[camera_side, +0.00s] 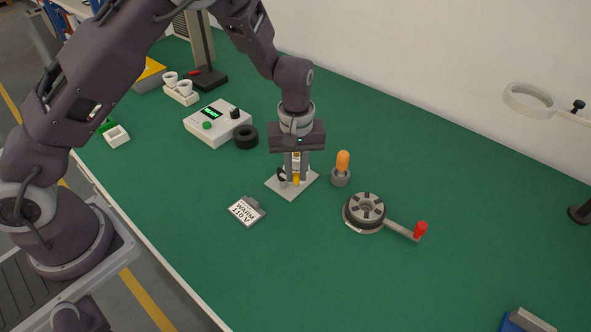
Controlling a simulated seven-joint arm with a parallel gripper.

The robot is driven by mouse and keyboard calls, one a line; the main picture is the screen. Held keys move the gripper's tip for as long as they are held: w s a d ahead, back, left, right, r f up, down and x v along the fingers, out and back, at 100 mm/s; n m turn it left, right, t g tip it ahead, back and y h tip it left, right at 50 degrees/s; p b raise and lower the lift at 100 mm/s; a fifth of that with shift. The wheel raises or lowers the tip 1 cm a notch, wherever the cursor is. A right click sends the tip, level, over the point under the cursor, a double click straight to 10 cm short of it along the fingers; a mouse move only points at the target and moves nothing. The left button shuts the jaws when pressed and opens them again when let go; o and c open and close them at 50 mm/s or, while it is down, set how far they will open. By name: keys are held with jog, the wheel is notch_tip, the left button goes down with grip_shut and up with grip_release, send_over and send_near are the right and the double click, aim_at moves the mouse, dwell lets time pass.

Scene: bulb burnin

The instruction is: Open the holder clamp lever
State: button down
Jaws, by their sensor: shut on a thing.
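A small holder on a square light-grey plate (291,192) stands on the green table at the middle. My gripper (294,178) points straight down over this plate. Its fingers are close together around a small white-and-yellow part (296,180) of the holder. The fingers hide most of the holder, so I cannot tell how its clamp lever is set. A small black piece shows at the left finger. A round grey slotted fixture (365,211) to the right has an arm with a red knob (420,229).
An orange bulb (343,161) stands upright in a grey cup (340,178) close to the right of the plate. A "WARM 110 V" card (245,211) lies front left. A white meter box (217,124) and a black ring (246,136) are behind left.

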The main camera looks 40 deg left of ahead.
jog(key=shift+w, duration=0.1)
jog(key=c, duration=1.3)
grip_release()
notch_tip(320, 180, up, 7)
jog(key=shift+r, duration=0.1)
